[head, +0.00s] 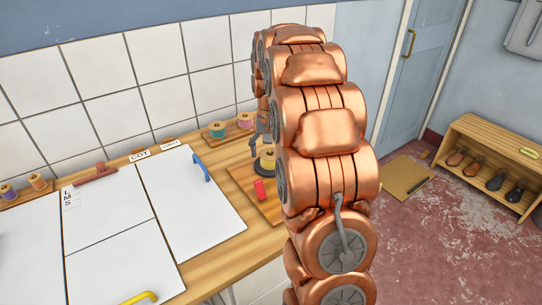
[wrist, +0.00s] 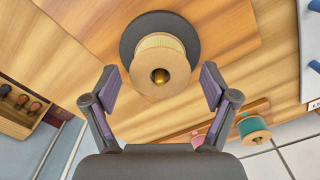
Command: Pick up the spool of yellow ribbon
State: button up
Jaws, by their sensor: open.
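The spool of yellow ribbon (wrist: 160,64) stands upright on a dark round base (wrist: 137,27) on a wooden board in the wrist view. A brass-coloured core shows in its middle. In the head view the spool (head: 267,157) stands just left of my arm, partly hidden by it. My gripper (wrist: 157,90) is open, its two fingers on either side of and just short of the spool, with nothing between them gripped. In the head view my gripper is mostly hidden behind my copper arm, with only a grey part showing above the spool.
A teal spool (wrist: 252,128) and a pink spool (wrist: 198,139) sit on a rack by the wall. A red item (head: 260,189) lies on the board's front. White panels (head: 190,200) cover the left. A shoe shelf (head: 490,165) stands on the floor at right.

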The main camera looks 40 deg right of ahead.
jog(key=shift+f, duration=1)
jog(key=c, duration=1.4)
